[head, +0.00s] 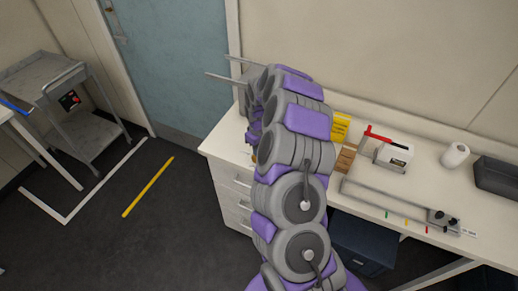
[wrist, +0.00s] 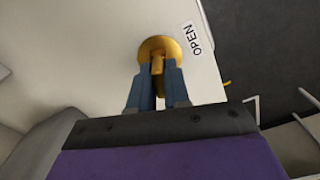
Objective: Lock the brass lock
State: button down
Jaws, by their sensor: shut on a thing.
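The brass lock (wrist: 150,48) is a round gold disc with a raised thumb-turn bar, in the upper middle of the wrist view. It sits on a pale flat surface. My gripper (wrist: 159,68) has its two blue-grey fingers shut on the bar of the lock, one on each side. A white label reading "OPEN" (wrist: 201,38) is beside the disc on its right. In the head view my arm covers the gripper and the lock, so neither can be made out there.
A white bench (head: 222,144) with drawers stands under my arm. On it are a yellow box (head: 340,127), a red-handled white device (head: 394,152), a paper roll (head: 455,155) and a metal rail (head: 385,203).

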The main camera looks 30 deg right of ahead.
jog(key=shift+s, duration=0.1)
jog(key=n, duration=0.4)
dwell(0.3)
jog(key=c, duration=1)
grip_release()
